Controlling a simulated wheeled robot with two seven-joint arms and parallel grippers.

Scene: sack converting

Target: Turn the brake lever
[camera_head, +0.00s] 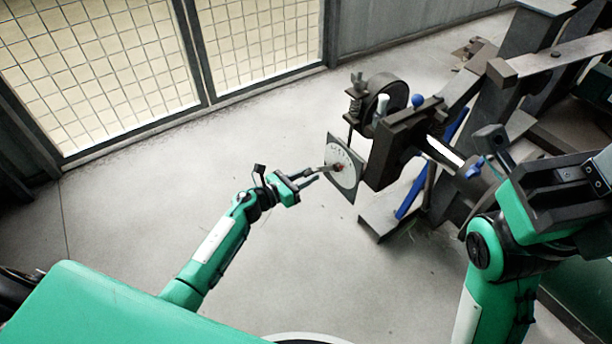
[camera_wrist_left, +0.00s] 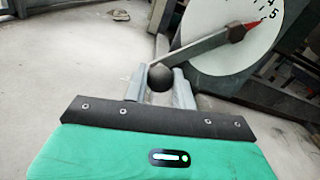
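The brake lever (camera_wrist_left: 205,47) is a flat grey bar with a black ball knob (camera_wrist_left: 160,78) at its free end and a red pointer at its pivot. It is mounted on a white round dial with numbers; the pointer is near the 5. In the head view the lever (camera_head: 331,168) points left from the dial (camera_head: 345,177). My left gripper (camera_head: 314,177) is at the knob end. In the left wrist view its two grey fingers (camera_wrist_left: 160,88) lie close against both sides of the knob. My right arm shows at the right, but I cannot make out its gripper fingers.
A dark brake stand with a roller (camera_head: 382,95), a spring and a shaft stands behind and right of the dial. A blue bar (camera_head: 412,190) leans below it. A mesh fence (camera_head: 262,40) runs along the back. The floor left of the dial is clear.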

